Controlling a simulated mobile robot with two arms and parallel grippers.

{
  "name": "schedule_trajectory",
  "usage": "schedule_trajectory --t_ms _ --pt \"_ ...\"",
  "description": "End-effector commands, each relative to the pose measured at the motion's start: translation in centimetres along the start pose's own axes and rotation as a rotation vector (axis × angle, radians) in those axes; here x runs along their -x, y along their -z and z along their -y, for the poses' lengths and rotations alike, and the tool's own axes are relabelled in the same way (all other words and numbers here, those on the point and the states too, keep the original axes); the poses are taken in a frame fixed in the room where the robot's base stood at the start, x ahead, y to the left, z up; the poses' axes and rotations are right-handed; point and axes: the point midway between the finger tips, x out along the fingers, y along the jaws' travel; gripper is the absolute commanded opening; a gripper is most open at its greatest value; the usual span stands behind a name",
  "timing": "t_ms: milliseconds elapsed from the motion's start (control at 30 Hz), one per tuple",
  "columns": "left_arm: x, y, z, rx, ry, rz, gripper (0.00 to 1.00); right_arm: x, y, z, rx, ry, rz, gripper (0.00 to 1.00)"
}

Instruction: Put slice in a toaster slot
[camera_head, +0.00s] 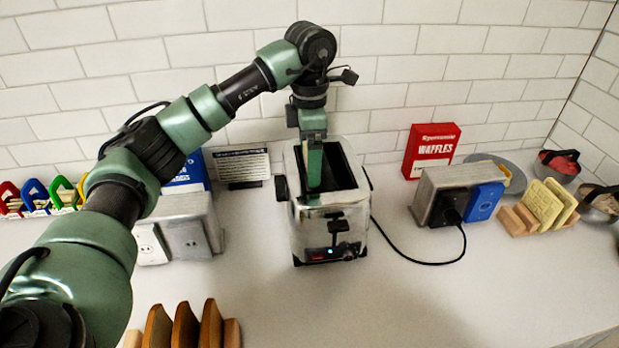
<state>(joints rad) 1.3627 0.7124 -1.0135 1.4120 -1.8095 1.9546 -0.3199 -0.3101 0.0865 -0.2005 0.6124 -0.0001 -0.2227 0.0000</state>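The silver toaster (331,215) stands on the counter in the middle, with dark slots in its top and a small blue light on its front. My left arm comes in from the left, and its gripper (313,180) points down at the left part of the toaster's top opening. Its fingertips are at or inside the opening, so I cannot tell whether they hold a slice. Several brown bread slices (185,325) stand upright in a wooden rack (232,333) at the bottom left. My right gripper is not in view.
Metal outlet boxes stand left (190,236) and right (440,190) of the toaster. A black cord (425,263) runs to the right box. Yellow waffles (545,205) stand in a rack at right, near a red waffle box (431,150) and bowls (556,166). The front right counter is clear.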

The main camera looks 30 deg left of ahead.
Motion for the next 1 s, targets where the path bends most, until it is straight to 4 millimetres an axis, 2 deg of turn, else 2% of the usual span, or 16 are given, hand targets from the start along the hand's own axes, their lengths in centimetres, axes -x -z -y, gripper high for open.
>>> schedule_trajectory --t_ms 100,200,500,900,933,1000 --pt "-1.3 0.0 0.0 0.001 0.000 0.000 0.49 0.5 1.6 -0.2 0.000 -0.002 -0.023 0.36" --pt "-2.0 0.0 0.0 0.001 0.000 0.000 0.49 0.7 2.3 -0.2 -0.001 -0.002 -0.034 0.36" --pt "-5.8 0.0 0.0 0.000 -0.001 0.001 0.49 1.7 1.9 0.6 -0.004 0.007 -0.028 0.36" --pt "-6.5 0.0 0.0 0.000 -0.002 0.001 0.49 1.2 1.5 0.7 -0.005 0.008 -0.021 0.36" --pt "-6.4 0.0 0.0 0.000 -0.002 0.001 1.00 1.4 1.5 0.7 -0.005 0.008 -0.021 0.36" --pt "-6.3 0.0 0.0 0.000 -0.001 0.001 1.00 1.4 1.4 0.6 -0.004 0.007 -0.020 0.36"
